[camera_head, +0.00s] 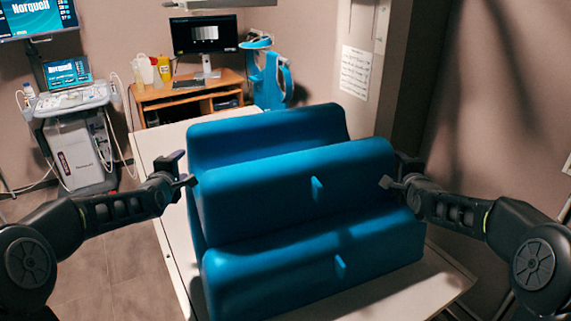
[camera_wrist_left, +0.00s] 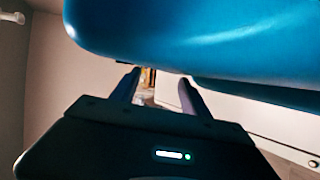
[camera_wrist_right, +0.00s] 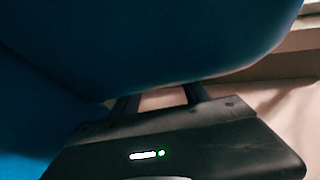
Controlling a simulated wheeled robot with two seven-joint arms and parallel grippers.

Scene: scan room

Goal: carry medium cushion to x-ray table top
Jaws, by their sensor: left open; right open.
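Several blue wedge-like cushions are piled on a white table top (camera_head: 448,283): a back one (camera_head: 265,130), a middle one (camera_head: 290,190) resting higher, and a front one (camera_head: 310,275). I cannot tell by label which is medium; the middle one lies between my grippers. My left gripper (camera_head: 183,172) is open at its left end, fingers beside the blue surface. My right gripper (camera_head: 398,178) is open at its right end. Blue cushion surface fills the top of the left wrist view (camera_wrist_left: 200,40) and most of the right wrist view (camera_wrist_right: 150,45). Neither gripper visibly holds anything.
A wooden desk (camera_head: 190,95) with a monitor (camera_head: 204,36) stands at the back. An ultrasound-like cart (camera_head: 78,130) is at the left. A blue apron-like item (camera_head: 270,75) hangs behind the table. A wall pillar (camera_head: 405,80) stands close behind the right side.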

